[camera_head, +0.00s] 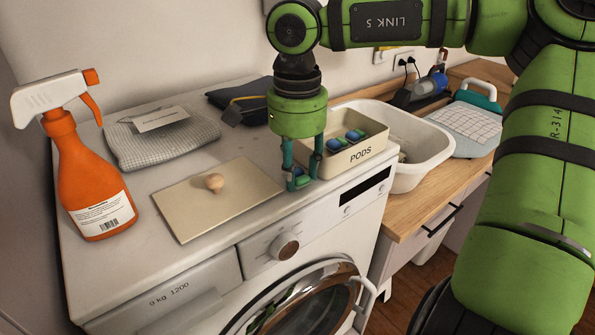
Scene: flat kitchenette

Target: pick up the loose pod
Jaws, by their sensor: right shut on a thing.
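My right gripper (301,183) points down at the front edge of the washing machine's top, just left of the pods box. It is shut on a small blue and green pod (301,177), which is partly hidden by the fingers. I cannot tell whether the pod touches the machine top. The cream box marked PODS (355,158) holds a few more blue and green pods (353,135). My left gripper is not in view.
A beige board (190,215) with a wooden knob lies left of the gripper on the washing machine (160,260). An orange spray bottle (90,180) stands far left, a folded grey cloth (155,145) behind. A white basin (425,150) stands right of the box.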

